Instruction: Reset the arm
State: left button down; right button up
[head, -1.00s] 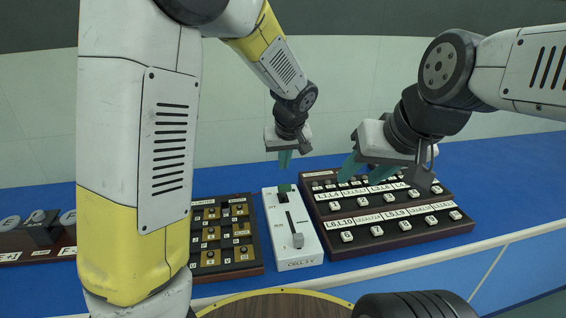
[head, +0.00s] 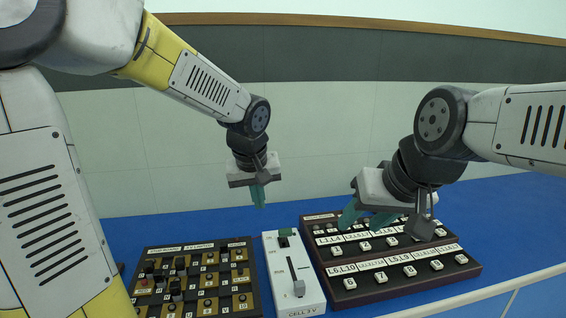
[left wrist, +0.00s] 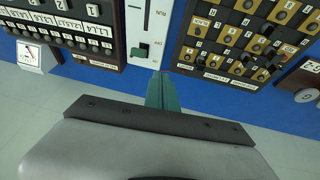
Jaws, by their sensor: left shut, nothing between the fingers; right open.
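My left gripper (head: 258,195) is shut and empty, with its teal fingers together. It hangs above the back of the bench, over the gap between the gold-keyed board and the white switch box. In the left wrist view its shut fingers (left wrist: 161,92) point toward the back end of the white box (left wrist: 146,30). My right gripper (head: 362,215) is open, its teal fingers apart, above the back part of the black label board (head: 400,284). No object shows between the right fingers.
The white switch box (head: 294,275) has a green part at its back and a grey lever. The gold-keyed board (head: 195,282) stands left of it, with several small dark pieces on it. Blue bench surface (head: 510,215) is clear at the right. A pale wall stands behind.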

pick_arm(q)
jog(key=s+a+r+m+t, duration=0.1)
jog(key=s+a, duration=0.3)
jog(key=s, duration=0.4)
jog(key=s+a+r+m+h, duration=0.1)
jog(key=s+a+r, duration=0.3)
jog(key=s, duration=0.4)
jog(key=shift+s+a+r+t+h, duration=0.15)
jog(key=shift+a+t+h, duration=0.15)
jog(key=shift+t, duration=0.1)
